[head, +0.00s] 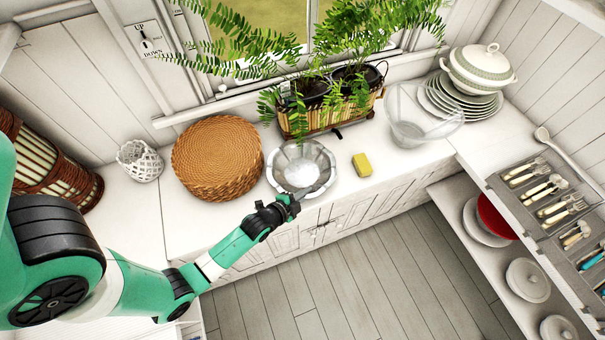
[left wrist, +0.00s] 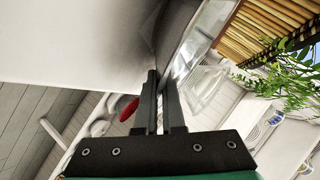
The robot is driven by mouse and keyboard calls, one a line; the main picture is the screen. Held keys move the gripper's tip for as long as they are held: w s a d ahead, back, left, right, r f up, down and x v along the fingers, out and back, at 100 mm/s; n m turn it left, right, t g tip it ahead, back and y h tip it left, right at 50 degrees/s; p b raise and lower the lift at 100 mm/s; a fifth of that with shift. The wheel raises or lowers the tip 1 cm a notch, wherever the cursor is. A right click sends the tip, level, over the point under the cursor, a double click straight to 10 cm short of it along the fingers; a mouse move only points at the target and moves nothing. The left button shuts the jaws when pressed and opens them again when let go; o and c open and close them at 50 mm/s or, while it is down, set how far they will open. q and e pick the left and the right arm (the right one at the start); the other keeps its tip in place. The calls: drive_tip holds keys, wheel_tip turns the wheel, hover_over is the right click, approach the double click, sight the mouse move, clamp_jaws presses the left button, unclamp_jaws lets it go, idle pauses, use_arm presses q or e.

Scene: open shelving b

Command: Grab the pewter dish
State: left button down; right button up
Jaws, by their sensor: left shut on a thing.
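The pewter dish (head: 319,157) is a grey metal bowl with a faceted, flared rim. It sits on the white counter in the head view, in front of the planter. My left gripper (head: 294,197) reaches in from the lower left and is shut on the dish's near rim. In the left wrist view, the two dark fingers (left wrist: 161,100) stand close together with the dish's metal wall (left wrist: 178,32) running up from between them. The fingertips partly hide the gripped part of the rim. My right gripper is not in view.
A round wicker basket (head: 217,157) stands close left of the dish. A yellow sponge (head: 362,165) and a clear glass bowl (head: 410,130) are to its right. A fern planter (head: 325,117) stands behind it. The counter's front edge is just below.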

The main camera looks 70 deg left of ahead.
use_arm(q)
drive_tip(key=shift+r, duration=0.1)
drive_tip(key=shift+r+p, duration=0.3)
drive_tip(key=shift+r, duration=0.2)
wheel_tip(320, 180, up, 3)
drive_tip(key=shift+f+p, duration=0.15)
drive_tip(key=shift+p, duration=0.5)
drive_tip(key=d+r+p, duration=0.1)
drive_tip(key=d+r, duration=0.3)
drive_tip(key=d, duration=0.3)
drive_tip(key=w+d+r+p, duration=0.1)
drive_tip(key=d+r, duration=0.4)
drive_tip(key=d, duration=0.2)
drive_tip(key=shift+w, duration=0.15)
